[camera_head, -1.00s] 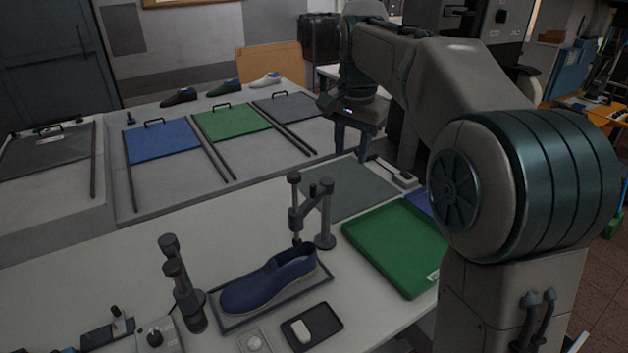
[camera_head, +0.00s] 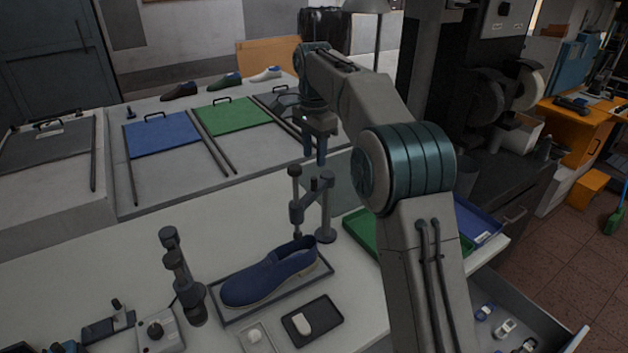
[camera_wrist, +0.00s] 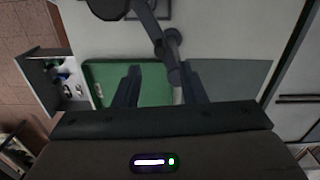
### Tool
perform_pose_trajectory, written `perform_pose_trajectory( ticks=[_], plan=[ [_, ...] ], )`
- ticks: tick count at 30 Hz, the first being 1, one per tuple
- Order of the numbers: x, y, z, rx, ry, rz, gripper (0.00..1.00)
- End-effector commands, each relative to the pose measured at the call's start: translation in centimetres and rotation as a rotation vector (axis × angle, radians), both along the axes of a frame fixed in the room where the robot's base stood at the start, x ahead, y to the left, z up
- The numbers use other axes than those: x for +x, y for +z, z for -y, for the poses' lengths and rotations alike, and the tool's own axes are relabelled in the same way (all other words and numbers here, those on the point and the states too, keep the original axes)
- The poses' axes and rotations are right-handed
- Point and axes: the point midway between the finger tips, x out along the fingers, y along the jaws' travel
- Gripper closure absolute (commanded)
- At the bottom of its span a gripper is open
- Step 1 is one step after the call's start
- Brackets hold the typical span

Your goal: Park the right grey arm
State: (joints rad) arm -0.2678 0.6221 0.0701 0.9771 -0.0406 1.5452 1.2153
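The right grey arm (camera_head: 303,210) is on a short post (camera_head: 325,207) behind the heel of a blue shoe (camera_head: 270,275). It reaches left from the post and carries an upright spindle at its end, close to the heel. My gripper (camera_head: 314,150) hangs above and behind the post, fingers down. In the wrist view my gripper (camera_wrist: 162,85) has its two fingers apart. The grey arm (camera_wrist: 148,22) and its post show beyond them, nearer the right finger. I see nothing held, and cannot tell whether a finger touches the post.
A second grey post (camera_head: 178,275) stands left of the shoe. A green tray (camera_head: 360,222), partly hidden by my arm, and a blue tray (camera_head: 478,222) lie at the right. A small dark tray (camera_head: 325,328) lies in front. An open drawer (camera_head: 535,330) juts out right.

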Motion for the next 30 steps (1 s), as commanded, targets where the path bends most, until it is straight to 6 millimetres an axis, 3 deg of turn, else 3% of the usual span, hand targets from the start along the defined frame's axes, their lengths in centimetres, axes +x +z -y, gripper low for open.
perform_pose_trajectory(
  ticks=[6, 12, 25, 29, 30],
  plan=[
    [-0.1, -4.3, 0.0, 0.000, 0.000, -0.004, 0.62],
    [0.0, -7.1, 0.1, -0.001, 0.000, -0.001, 0.62],
    [0.0, -8.1, 0.0, 0.000, 0.000, 0.001, 0.62],
    [0.0, -8.1, 0.0, 0.000, 0.000, 0.001, 0.98],
    [0.0, -8.1, 0.0, 0.000, 0.000, 0.001, 1.00]
  ],
)
